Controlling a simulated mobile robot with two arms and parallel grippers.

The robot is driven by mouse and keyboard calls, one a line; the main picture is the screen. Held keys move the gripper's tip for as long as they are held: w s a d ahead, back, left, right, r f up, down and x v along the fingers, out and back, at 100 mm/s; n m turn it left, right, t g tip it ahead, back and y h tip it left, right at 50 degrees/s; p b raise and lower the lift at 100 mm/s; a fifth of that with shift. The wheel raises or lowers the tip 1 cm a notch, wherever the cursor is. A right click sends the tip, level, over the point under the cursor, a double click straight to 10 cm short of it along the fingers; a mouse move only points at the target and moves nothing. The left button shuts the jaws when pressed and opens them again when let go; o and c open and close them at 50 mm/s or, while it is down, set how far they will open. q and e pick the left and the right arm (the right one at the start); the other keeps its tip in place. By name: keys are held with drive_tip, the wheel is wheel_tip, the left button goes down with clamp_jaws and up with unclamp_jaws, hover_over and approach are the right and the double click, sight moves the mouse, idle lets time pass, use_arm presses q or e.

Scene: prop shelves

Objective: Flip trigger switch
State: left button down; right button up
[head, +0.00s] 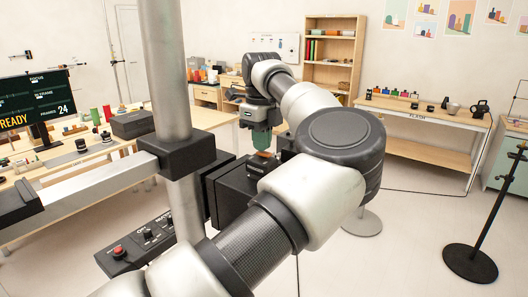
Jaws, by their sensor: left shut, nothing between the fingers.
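My left arm fills the middle of the head view and bends back so that my left gripper (262,143) points down. It is shut and empty. Its tip is just above a small orange-topped part (264,154) on a black camera-like box (234,190) mounted by the grey column. I cannot tell whether they touch. A black control box (150,238) at lower left carries a red button (120,253) and small knobs or switches. Its labels are too small to read surely, and my arm hides its right end. Which part is the trigger switch is unclear. My right gripper is out of view.
A thick grey column (165,70) and horizontal rail (95,183) stand close on the left. A desk with a monitor (36,108) is behind them. A wooden bench (425,112) and black-based stand (470,263) are at right, with open floor between.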

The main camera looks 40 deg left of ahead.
use_arm(q)
drive_tip(key=shift+r+p, duration=2.15)
drive_tip(key=shift+r, duration=1)
drive_tip(key=shift+s, duration=0.1)
drive_tip(key=shift+f, duration=0.1)
